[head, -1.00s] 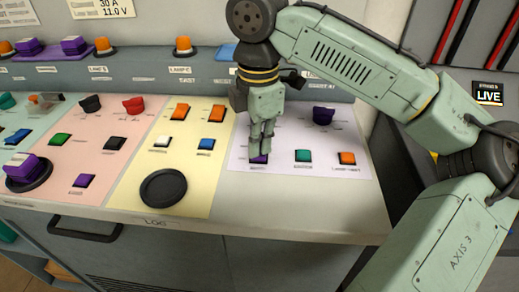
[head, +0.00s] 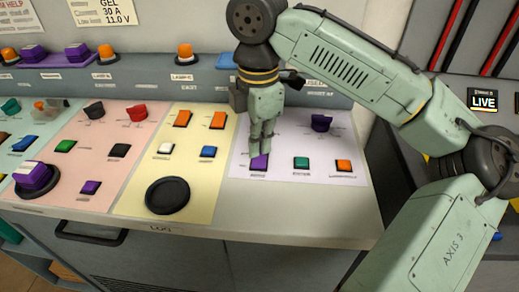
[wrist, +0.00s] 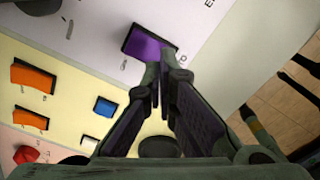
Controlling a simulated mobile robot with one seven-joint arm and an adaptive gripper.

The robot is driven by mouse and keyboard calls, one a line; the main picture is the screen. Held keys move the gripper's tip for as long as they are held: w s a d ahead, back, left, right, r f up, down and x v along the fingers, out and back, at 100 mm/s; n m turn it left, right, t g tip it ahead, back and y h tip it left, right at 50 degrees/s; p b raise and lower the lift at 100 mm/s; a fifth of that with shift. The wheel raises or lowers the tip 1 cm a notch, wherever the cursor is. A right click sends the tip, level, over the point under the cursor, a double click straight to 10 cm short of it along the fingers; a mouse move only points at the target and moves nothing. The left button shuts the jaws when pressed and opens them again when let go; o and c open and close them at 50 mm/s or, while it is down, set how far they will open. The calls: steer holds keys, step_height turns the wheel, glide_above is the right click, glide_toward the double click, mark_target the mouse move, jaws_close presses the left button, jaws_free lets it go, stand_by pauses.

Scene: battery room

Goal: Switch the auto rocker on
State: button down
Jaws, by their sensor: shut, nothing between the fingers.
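A purple rocker (head: 260,161) sits at the front left of the pale lilac panel section. It also shows in the wrist view (wrist: 148,45), just past my fingertips. The small label under it is too blurred to read, so I cannot confirm that it is the auto rocker. My gripper (head: 256,149) is shut and empty, pointing down over the back part of this rocker. In the wrist view my gripper (wrist: 160,82) has its tips together at the rocker's near edge. I cannot tell whether they touch it.
A green switch (head: 301,163) and an orange switch (head: 344,166) are to the right in the same row. The yellow section on the left has two orange rockers (head: 182,118), smaller switches and a round black pad (head: 167,195).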

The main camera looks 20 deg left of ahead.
mark_target(258, 163)
steer(key=shift+r+p, duration=1.9)
steer(key=shift+r, duration=0.2)
steer(key=shift+f, duration=0.1)
